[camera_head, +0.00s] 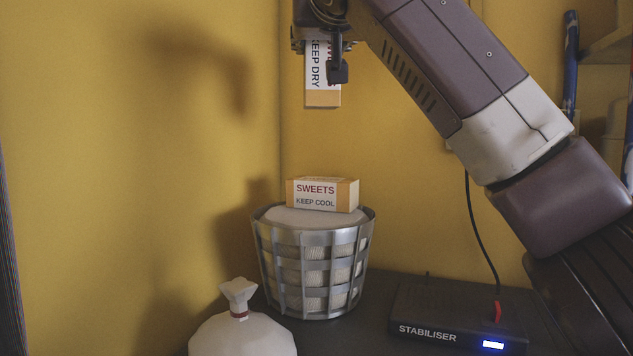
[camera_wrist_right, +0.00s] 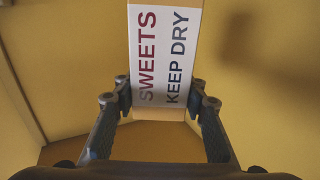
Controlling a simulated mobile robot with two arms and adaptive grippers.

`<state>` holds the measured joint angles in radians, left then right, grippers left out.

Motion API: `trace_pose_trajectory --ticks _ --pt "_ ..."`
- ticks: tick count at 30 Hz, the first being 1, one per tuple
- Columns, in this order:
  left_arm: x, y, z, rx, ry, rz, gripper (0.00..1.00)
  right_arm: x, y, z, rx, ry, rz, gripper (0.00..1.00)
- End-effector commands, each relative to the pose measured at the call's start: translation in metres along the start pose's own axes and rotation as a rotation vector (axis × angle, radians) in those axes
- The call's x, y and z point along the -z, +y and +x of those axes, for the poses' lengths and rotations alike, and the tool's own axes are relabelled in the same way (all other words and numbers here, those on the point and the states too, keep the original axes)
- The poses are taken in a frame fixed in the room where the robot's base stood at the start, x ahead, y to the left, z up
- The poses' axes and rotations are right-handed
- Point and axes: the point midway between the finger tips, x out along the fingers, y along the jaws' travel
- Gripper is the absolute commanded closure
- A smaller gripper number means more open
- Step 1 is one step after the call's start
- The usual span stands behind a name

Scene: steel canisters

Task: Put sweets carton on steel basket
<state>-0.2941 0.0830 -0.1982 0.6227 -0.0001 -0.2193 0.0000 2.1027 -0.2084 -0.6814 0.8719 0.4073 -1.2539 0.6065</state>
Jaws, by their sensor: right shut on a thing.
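My right gripper (camera_head: 328,62) is shut on a sweets carton (camera_head: 322,92), a tan box with a white label reading "SWEETS KEEP DRY". The carton hangs upright, high above the steel basket (camera_head: 312,272). In the right wrist view the carton (camera_wrist_right: 165,55) sits between the two fingers (camera_wrist_right: 160,97). The basket is a slatted metal tub with a pale round top surface. Another carton (camera_head: 322,194), labelled "SWEETS KEEP COOL", lies on that top. My left gripper is not in view.
A tied white sack (camera_head: 240,335) stands in front of the basket at the left. A dark stabiliser box (camera_head: 455,320) with a lit display and a cable stands at the right on the dark surface. Yellow walls meet in a corner behind the basket.

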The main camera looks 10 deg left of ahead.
Motion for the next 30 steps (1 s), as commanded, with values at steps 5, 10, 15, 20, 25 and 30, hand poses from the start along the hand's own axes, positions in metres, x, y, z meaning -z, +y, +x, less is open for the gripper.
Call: trace_pose_trajectory --ticks 5,10,15,20,25,30 --pt "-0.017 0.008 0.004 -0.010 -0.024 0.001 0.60 -0.034 0.001 0.001 0.001 -0.001 -0.001 0.93" --pt "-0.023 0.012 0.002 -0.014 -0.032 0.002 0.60 -0.065 0.001 0.001 0.000 -0.001 -0.002 0.93" --pt "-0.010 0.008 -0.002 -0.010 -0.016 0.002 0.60 -0.099 0.001 0.000 0.000 -0.003 -0.003 0.93" --pt "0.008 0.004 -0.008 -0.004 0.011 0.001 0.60 -0.128 0.001 0.000 0.000 -0.001 -0.002 0.93" --pt "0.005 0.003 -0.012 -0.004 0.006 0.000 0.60 -0.144 0.001 0.000 -0.001 0.001 0.000 0.93" --pt "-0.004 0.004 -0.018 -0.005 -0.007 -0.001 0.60 -0.163 0.001 0.000 -0.001 -0.002 -0.002 0.93"
